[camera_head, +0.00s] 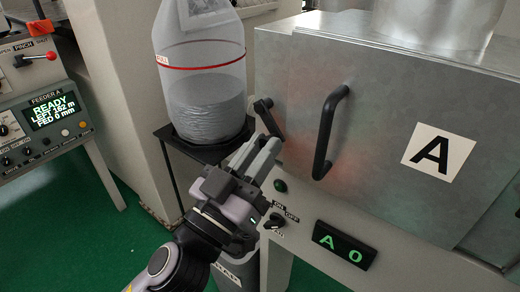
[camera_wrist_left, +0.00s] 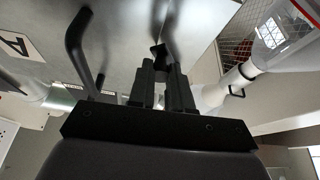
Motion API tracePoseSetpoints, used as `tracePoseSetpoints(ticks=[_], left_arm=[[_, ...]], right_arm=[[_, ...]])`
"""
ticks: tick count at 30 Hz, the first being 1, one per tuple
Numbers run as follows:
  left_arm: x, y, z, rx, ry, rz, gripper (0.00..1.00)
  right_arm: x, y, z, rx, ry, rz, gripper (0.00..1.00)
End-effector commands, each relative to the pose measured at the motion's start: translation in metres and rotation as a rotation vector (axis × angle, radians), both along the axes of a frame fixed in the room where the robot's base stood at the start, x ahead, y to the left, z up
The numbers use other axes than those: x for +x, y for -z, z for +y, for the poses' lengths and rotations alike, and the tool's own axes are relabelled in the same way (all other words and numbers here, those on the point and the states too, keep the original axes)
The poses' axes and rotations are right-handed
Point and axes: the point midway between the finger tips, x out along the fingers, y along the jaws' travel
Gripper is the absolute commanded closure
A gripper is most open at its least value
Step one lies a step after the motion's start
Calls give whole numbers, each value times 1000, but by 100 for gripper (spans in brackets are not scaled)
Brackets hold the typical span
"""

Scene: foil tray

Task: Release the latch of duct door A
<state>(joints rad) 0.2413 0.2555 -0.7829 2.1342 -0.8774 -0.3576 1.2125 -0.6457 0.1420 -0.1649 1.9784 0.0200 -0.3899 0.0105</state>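Duct door A (camera_head: 385,120) is a grey metal panel with a white "A" label and a black bar handle (camera_head: 325,130). Its latch looks to be the short black lever (camera_head: 268,117) left of the handle, slanting down to the right. My left gripper (camera_head: 260,144) reaches up from below, its fingertips close to the latch's lower end. In the left wrist view, the fingers (camera_wrist_left: 162,68) stand apart with a gap, and a dark latch end (camera_wrist_left: 158,52) shows just beyond them. I cannot tell whether they touch it. My right gripper is in neither view.
A clear bag (camera_head: 205,90) of grey material stands on a black stand left of the door. Below the door are an ON/OFF knob (camera_head: 272,222) and a green "A 0" display (camera_head: 345,244). The feeder A panel (camera_head: 45,115) is at the left. Green floor lies between.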

Motion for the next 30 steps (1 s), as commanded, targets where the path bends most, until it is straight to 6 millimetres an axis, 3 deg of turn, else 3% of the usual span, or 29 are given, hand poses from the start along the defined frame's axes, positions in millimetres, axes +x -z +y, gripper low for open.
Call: tracePoseSetpoints(ticks=[13,30], left_arm=[[2,2,4,66,-1,-48,100],[15,7,21,412,-1,-298,100]], right_arm=[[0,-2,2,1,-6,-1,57],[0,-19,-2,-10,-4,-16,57]])
